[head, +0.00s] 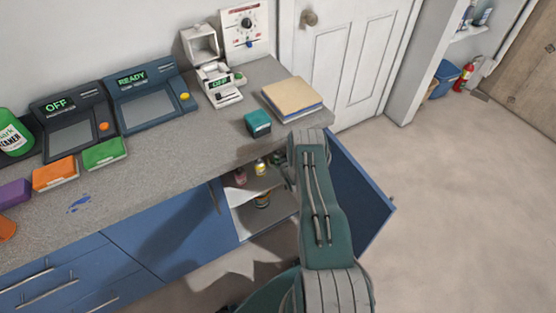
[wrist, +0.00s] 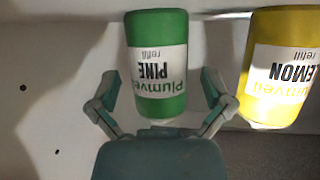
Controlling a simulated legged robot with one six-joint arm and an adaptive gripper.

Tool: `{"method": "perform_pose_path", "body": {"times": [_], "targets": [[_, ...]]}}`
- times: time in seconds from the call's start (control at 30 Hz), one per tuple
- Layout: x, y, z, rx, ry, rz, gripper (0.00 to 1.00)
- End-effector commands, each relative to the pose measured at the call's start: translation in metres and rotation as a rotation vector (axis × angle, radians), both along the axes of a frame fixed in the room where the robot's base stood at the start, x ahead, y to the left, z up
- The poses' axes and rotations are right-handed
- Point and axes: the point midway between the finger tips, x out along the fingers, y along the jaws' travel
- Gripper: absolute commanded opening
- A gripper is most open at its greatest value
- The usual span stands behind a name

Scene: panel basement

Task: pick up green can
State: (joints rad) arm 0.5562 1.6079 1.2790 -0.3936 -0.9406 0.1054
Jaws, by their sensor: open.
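The green can (wrist: 157,92) has a white "PINE refill" label that reads upside down in the wrist view. It stands out between the two fingers of my gripper (wrist: 160,103). The fingers are spread, one on each side of the can, with a gap visible at its left. I cannot tell how deep the can sits between them. In the head view my arm covers the gripper, and I cannot make out the green can there.
A yellow "LEMON" can (wrist: 276,68) stands close to the right finger. In the head view, the open blue cabinet door (head: 362,190) is right of my arm. Small containers, including a yellow one (head: 260,167), sit on the cabinet shelves under the grey counter (head: 180,160).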

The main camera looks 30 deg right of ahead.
Motion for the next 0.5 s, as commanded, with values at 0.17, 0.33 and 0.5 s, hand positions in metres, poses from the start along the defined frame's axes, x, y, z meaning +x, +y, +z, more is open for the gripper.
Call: {"method": "perform_pose_path", "body": {"times": [0.17,0.33,0.5], "targets": [[0.0053,-0.0012,-0.0018,-0.001,0.000,0.000,1.00],[0.0050,-0.0013,-0.0017,-0.001,0.000,0.000,0.96],[0.0050,-0.0013,-0.0017,-0.001,0.000,0.000,0.20]]}}
